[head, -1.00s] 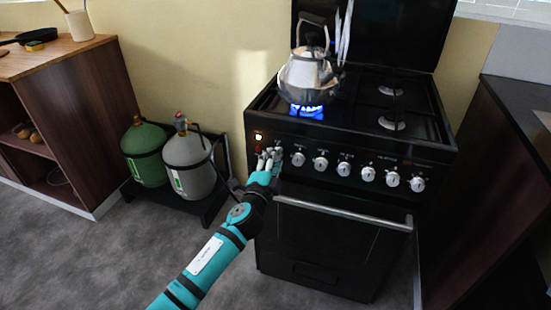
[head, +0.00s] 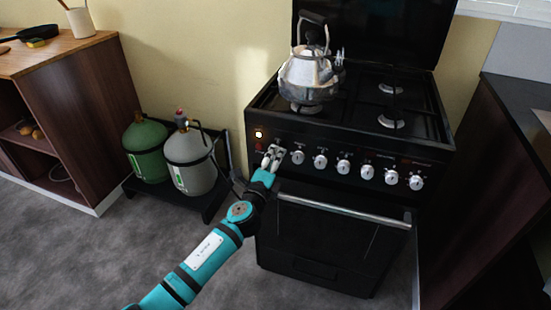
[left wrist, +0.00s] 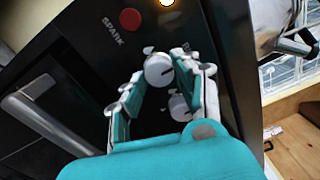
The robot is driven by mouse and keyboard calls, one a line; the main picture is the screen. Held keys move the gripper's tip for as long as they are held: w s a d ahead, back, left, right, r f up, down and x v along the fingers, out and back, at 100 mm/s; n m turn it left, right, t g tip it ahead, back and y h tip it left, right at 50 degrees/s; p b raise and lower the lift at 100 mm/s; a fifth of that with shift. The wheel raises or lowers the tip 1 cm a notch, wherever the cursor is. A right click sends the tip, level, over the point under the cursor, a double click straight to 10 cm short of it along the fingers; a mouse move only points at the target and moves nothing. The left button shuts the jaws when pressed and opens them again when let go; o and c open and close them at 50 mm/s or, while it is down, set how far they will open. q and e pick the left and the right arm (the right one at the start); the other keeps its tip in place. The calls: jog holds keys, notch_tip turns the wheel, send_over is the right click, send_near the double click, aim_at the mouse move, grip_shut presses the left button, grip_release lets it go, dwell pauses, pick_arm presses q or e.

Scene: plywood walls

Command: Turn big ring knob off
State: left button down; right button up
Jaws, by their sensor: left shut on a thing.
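The black stove (head: 330,185) has a row of silver-white knobs along its front panel. My left gripper (head: 271,157) is at the leftmost knob, which it mostly hides in the head view. In the left wrist view, the fingers of my left gripper (left wrist: 160,78) are around this round white knob (left wrist: 158,69), shut on it. The front left burner (head: 304,108) under the kettle (head: 309,77) shows no flame. My right gripper is not in view.
A lit indicator (head: 258,134) and a red spark button (left wrist: 130,19) sit beside the gripped knob. The oven door handle (head: 345,211) runs below the knobs. A green gas bottle (head: 146,150) and a grey one (head: 190,160) stand to the left.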

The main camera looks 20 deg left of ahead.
pick_arm(q)
jog(key=shift+s+d+f, duration=0.1)
jog(key=shift+d+f, duration=0.1)
jog(key=shift+f, duration=0.15)
jog(key=c, duration=1)
grip_release()
jog(key=shift+r, duration=0.1)
jog(key=shift+o, duration=0.2)
jog(key=s, duration=0.8)
jog(key=shift+a, duration=0.25)
